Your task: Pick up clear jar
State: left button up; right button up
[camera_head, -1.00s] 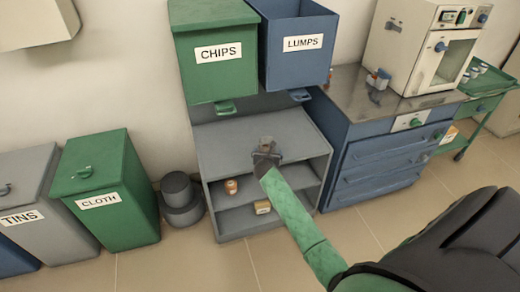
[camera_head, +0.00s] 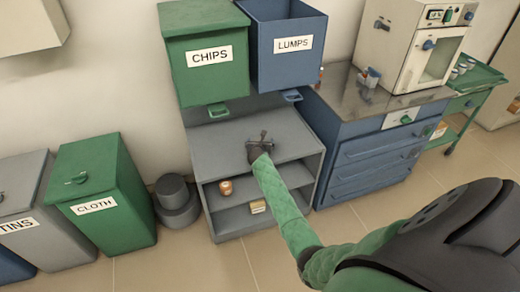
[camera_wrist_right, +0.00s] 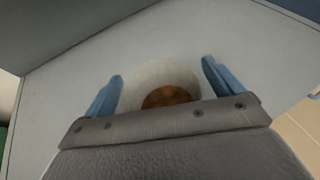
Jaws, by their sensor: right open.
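My right gripper (camera_head: 261,138) is over the top of the grey shelf unit (camera_head: 215,146) in the head view, with its fingers spread. In the right wrist view, the two blue fingers (camera_wrist_right: 163,72) stand apart, one on each side of a pale round object with brown contents, which looks like the clear jar (camera_wrist_right: 158,73). The gripper's grey body hides its near part. I cannot tell whether the fingers touch it. In the head view I cannot make out the jar at the gripper. My left gripper is not in view.
A green CHIPS bin (camera_head: 205,75) and a blue LUMPS bin (camera_head: 292,65) hang above the shelf. An orange jar (camera_head: 226,187) and a small box (camera_head: 258,206) sit on its lower shelves. A blue cabinet (camera_head: 375,155) with a furnace (camera_head: 405,35) stands to the right.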

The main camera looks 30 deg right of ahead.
jog(key=c, duration=1.2)
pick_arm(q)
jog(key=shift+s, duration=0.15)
pick_arm(e)
jog(key=shift+c, duration=0.5)
